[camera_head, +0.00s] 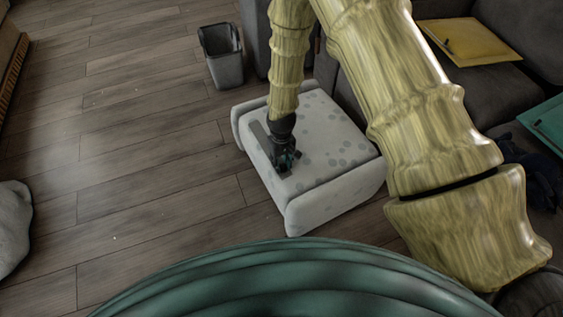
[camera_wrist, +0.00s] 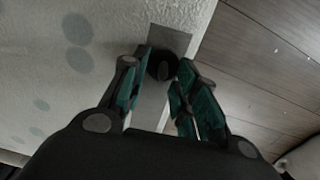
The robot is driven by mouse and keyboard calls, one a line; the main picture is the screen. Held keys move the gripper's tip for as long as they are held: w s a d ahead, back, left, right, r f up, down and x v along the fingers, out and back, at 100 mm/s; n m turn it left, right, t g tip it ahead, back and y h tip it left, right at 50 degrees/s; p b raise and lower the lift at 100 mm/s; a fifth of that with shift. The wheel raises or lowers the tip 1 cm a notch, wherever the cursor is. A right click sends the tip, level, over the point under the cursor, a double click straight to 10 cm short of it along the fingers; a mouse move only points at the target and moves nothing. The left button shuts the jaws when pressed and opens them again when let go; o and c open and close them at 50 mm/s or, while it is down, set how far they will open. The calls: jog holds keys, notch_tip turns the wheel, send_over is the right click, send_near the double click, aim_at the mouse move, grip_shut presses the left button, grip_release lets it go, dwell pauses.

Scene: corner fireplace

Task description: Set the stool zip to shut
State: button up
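The stool (camera_head: 325,125) is a white, grey-spotted padded block on the floor in the head view. A flat grey strip (camera_head: 259,137) runs along its top near the left edge; it also shows in the wrist view (camera_wrist: 172,38). A round dark knob (camera_wrist: 162,65), seemingly the zip's pull, sits on the strip near its upper end in the wrist view. My gripper (camera_head: 287,160) is down at the near end of the strip. In the wrist view its fingertips (camera_wrist: 164,72) lie on either side of the knob and appear to touch it. The gripper hides the knob in the head view.
A grey bin (camera_head: 222,60) stands behind the stool. A grey rounded thing (camera_head: 12,228) lies at the left edge. The wooden floor (camera_head: 130,170) left of the stool is clear.

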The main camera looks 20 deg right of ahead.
notch_tip(320, 180, up, 12)
dwell(0.9)
